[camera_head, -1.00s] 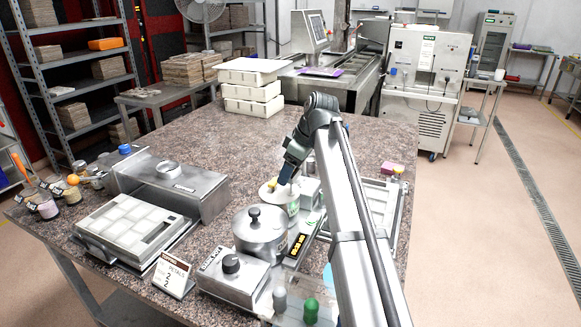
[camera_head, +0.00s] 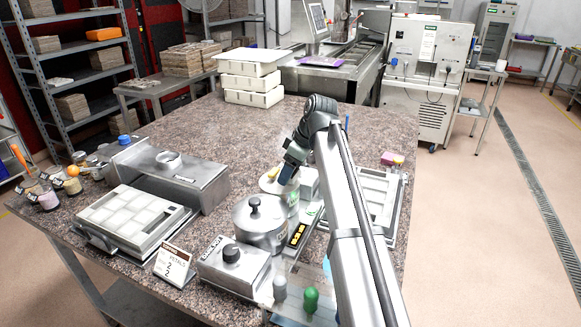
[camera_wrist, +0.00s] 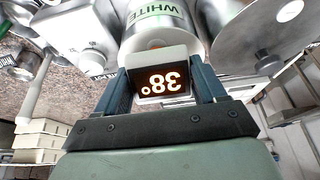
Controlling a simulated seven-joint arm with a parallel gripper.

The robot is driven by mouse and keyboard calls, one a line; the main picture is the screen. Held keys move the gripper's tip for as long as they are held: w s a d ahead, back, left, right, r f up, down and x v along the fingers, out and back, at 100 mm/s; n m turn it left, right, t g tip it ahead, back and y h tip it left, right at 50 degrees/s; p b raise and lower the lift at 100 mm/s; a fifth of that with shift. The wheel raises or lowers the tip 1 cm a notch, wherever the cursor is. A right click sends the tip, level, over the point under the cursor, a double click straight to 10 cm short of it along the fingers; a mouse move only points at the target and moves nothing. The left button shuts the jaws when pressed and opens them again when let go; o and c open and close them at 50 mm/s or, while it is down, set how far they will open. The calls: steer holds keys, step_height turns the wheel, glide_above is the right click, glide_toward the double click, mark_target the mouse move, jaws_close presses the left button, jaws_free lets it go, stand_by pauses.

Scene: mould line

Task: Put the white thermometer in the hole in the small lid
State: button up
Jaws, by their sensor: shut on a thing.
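The thermometer, a pale block with a lit 38° display (camera_wrist: 160,82), is held between the two fingers of my gripper (camera_wrist: 160,92) in the wrist view. The display appears upside down there. Its probe is hidden. Just beyond it is the pot marked WHITE (camera_wrist: 160,18), close to the thermometer's head. In the head view my gripper (camera_head: 286,175) is over the small pale lid (camera_head: 269,186) of that pot, beside a tan knob or stick (camera_head: 272,173). The hole in the lid cannot be made out, nor whether the probe is in it.
A larger steel pot (camera_head: 259,228) with a black-knobbed lid stands just in front. A control box with a dial (camera_head: 232,270), a mould tray (camera_head: 130,222) and a steel box (camera_head: 185,186) are nearby. A white frame (camera_head: 380,205) lies right.

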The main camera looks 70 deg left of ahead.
steer(key=shift+f, duration=0.25)
steer(key=o, duration=1.2)
steer(key=shift+o, duration=0.2)
steer(key=shift+r, duration=0.15)
steer(key=shift+r, duration=3.4)
